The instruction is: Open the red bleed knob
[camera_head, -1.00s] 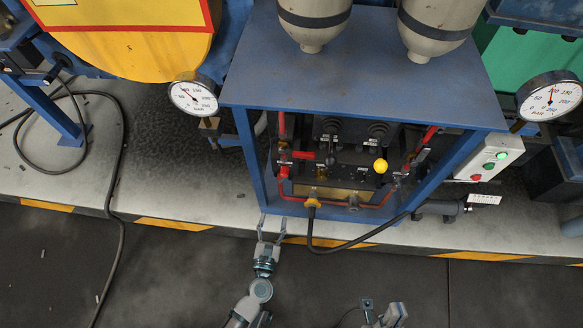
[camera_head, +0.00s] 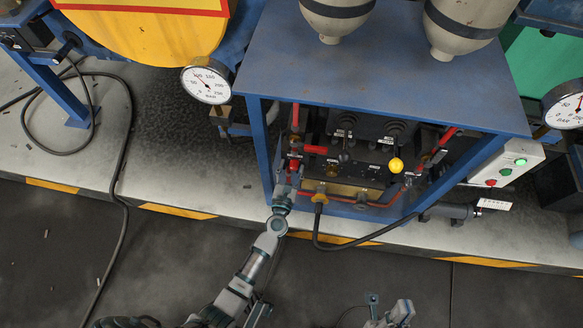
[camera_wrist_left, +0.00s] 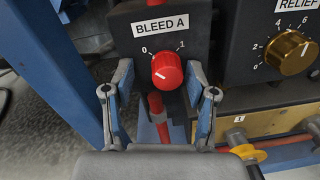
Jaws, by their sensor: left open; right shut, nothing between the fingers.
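The red bleed knob (camera_wrist_left: 167,70) sits on a black box under a "BLEED A" label (camera_wrist_left: 160,22), between the marks 0 and 1. A white mark shows on its face. In the left wrist view my left gripper (camera_wrist_left: 163,92) is open, with one finger on each side of the knob and nothing held. In the head view my left gripper (camera_head: 285,183) reaches into the left front of the blue frame, partly covering the red parts there. My right gripper (camera_head: 388,310) is shut and empty at the bottom edge, far from the panel.
A brass relief knob (camera_wrist_left: 290,52) is close right of the red knob. A blue post (camera_wrist_left: 82,50) stands on the left. A black hose (camera_head: 345,245) loops below the panel from a brass fitting. A yellow knob (camera_head: 395,165) lies farther right.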

